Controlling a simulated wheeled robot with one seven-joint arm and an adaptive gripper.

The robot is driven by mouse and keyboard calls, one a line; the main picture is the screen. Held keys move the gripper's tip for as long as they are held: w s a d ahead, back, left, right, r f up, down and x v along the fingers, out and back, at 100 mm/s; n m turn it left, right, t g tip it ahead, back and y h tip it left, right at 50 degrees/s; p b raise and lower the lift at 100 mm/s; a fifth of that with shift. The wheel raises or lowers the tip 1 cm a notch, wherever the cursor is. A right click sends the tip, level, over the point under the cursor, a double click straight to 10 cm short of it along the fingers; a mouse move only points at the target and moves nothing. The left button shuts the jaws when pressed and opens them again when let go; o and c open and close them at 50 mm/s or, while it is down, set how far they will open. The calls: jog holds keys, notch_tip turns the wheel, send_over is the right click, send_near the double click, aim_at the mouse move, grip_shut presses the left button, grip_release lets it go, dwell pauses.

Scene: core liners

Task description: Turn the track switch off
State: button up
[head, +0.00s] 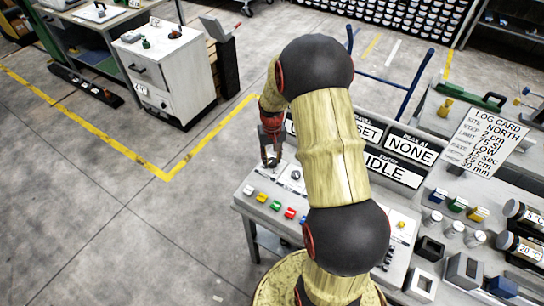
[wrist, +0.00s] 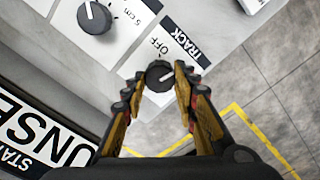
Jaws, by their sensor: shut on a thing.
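The track switch is a round dark knob (wrist: 160,75) with a pale pointer line, on a light panel. The black TRACK label (wrist: 187,42) and the printed word OFF (wrist: 161,46) lie just beyond it in the wrist view. The pointer appears to slant toward the right side of the wrist view, not straight at OFF; the rest of the scale is hidden. My gripper (wrist: 158,78) has one finger on each side of the knob and is shut on it. In the head view my gripper (head: 270,158) points down at the console's far left corner.
Another knob (wrist: 95,17), marked 5 cm, sits beside the track switch. Coloured buttons (head: 276,205) line the console's front. Display signs (head: 384,166) stand behind. A white cabinet (head: 165,72) stands farther left, with open floor between.

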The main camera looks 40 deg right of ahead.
aim_at(272, 161)
jog(key=n+p, duration=0.2)
jog(key=n, duration=0.4)
jog(key=n+p, duration=0.1)
jog(key=n, duration=0.4)
jog(key=shift+n, duration=0.3)
dwell(0.4)
jog(key=o, duration=1.1)
jog(key=shift+o, duration=0.2)
notch_tip(272, 161, up, 12)
dwell(0.4)
